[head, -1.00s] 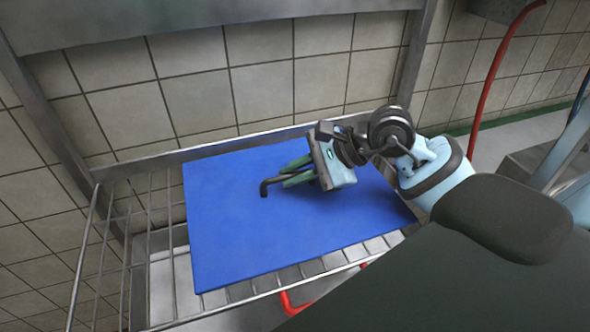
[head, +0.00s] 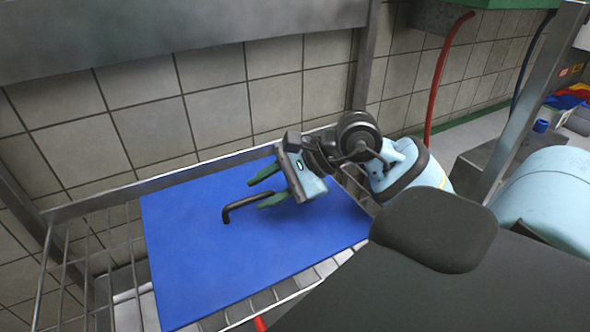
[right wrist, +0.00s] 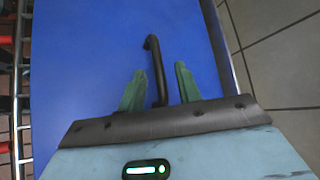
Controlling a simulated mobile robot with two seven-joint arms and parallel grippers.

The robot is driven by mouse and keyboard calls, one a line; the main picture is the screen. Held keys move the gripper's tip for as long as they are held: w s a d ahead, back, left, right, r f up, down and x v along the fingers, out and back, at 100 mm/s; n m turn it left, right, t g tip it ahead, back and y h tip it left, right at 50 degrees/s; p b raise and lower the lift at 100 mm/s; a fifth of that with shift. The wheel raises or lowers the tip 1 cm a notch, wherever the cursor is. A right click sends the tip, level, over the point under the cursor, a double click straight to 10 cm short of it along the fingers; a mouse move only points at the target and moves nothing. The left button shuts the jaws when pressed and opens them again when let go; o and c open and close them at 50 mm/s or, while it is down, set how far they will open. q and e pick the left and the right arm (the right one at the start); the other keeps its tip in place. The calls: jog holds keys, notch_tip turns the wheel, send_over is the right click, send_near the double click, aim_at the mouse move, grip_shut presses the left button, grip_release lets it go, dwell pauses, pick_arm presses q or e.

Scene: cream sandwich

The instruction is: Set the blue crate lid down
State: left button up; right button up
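The blue crate lid (head: 205,255) lies flat on a wire rack below a tiled wall. A black bent handle (head: 237,206) stands up from it. My right gripper (head: 255,193) is over the lid with its green fingers spread apart. In the right wrist view the handle (right wrist: 152,50) runs between the two fingers, with a gap on each side. The near end of the handle is hidden by the gripper body. The blue lid (right wrist: 85,60) fills the middle of that view. My left gripper is not in view.
The wire rack (head: 98,268) has metal bars and rails around the lid. A tiled wall (head: 150,110) and a steel beam (head: 180,30) stand behind. A red hose (head: 443,75) hangs at the right. Blue and red items (head: 568,95) lie at the far right.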

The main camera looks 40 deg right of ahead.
jog(key=v, duration=0.9)
jog(key=shift+s+d+r, duration=0.2)
jog(key=shift+s, duration=0.05)
